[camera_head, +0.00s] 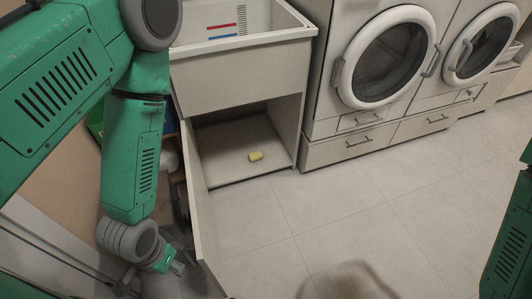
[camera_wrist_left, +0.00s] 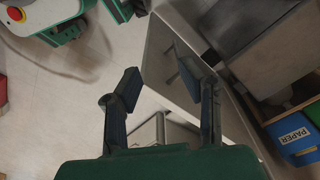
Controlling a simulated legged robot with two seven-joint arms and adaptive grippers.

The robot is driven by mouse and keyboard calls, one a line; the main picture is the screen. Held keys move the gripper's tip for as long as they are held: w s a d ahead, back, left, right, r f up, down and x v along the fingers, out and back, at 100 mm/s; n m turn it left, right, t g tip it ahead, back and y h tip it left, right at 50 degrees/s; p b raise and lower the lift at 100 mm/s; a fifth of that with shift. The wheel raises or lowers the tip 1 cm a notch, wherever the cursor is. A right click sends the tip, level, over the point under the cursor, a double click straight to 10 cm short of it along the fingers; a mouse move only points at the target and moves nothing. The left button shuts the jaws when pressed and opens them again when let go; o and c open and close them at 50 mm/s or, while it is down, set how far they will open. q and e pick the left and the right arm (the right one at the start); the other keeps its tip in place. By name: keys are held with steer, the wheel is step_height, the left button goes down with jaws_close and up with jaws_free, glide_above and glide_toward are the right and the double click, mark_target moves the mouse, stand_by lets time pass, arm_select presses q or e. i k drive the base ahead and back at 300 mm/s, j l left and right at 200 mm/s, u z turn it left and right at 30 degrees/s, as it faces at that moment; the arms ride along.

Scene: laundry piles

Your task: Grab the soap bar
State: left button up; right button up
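The soap bar (camera_head: 256,156) is a small yellow block lying on the floor panel of the open cabinet (camera_head: 215,171) under the sink. It does not show in the left wrist view. My left gripper (camera_head: 180,266) is low at the left, on the outer side of the swung-open cabinet door (camera_head: 203,225), well apart from the soap. In the left wrist view my left gripper (camera_wrist_left: 155,68) has its two fingers spread with nothing held between them. The door panel stands close to the right finger. Only part of my right arm shows at the right edge; its gripper is out of view.
The sink basin (camera_head: 240,49) is above the cabinet. Washing machines (camera_head: 385,62) stand to its right. A blue bin marked PAPER (camera_wrist_left: 294,138) is beside the door in the left wrist view. The tiled floor (camera_head: 330,225) before the cabinet is clear.

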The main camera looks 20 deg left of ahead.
mark_target(257, 155)
steer(key=i+l+z, duration=0.1)
steer(key=i, duration=0.4)
steer(key=i+u, duration=0.2)
steer(key=i, duration=1.05)
